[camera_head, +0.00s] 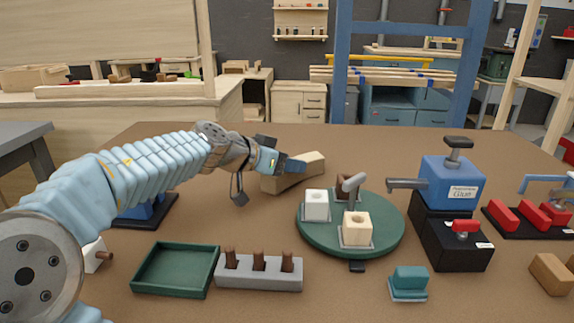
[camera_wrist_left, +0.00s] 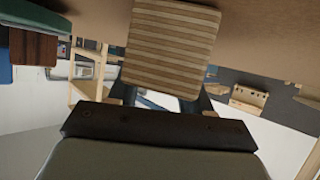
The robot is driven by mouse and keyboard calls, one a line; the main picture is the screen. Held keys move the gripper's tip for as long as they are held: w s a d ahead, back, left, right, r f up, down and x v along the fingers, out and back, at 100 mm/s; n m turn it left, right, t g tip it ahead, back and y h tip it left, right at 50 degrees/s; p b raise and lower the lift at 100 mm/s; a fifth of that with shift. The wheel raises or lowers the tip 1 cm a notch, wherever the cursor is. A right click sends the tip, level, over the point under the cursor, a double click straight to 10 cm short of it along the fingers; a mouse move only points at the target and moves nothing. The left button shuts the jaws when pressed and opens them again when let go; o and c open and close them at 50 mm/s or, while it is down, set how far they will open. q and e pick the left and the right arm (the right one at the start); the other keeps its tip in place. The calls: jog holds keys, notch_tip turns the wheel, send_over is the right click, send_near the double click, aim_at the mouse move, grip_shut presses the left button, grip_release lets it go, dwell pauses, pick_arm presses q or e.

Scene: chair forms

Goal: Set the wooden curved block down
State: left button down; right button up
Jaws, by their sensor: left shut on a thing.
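The wooden curved block (camera_head: 306,170) is pale and angled, at the middle of the brown table, behind the green turntable. My left gripper (camera_head: 289,166) reaches it from the left and is shut on it. In the left wrist view the striped face of the wooden curved block (camera_wrist_left: 170,45) fills the space at my left gripper's fingers (camera_wrist_left: 166,95). I cannot tell whether its underside touches the table. My right gripper is in neither view.
A round green turntable (camera_head: 320,241) holds several small blocks in front of the curved block. A blue glue dispenser (camera_head: 450,183) stands to the right. A green tray (camera_head: 176,270) and a grey peg holder (camera_head: 258,277) lie in front. The table behind the block is clear.

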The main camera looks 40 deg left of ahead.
pick_arm(q)
jog(key=shift+c, duration=2.4)
grip_release()
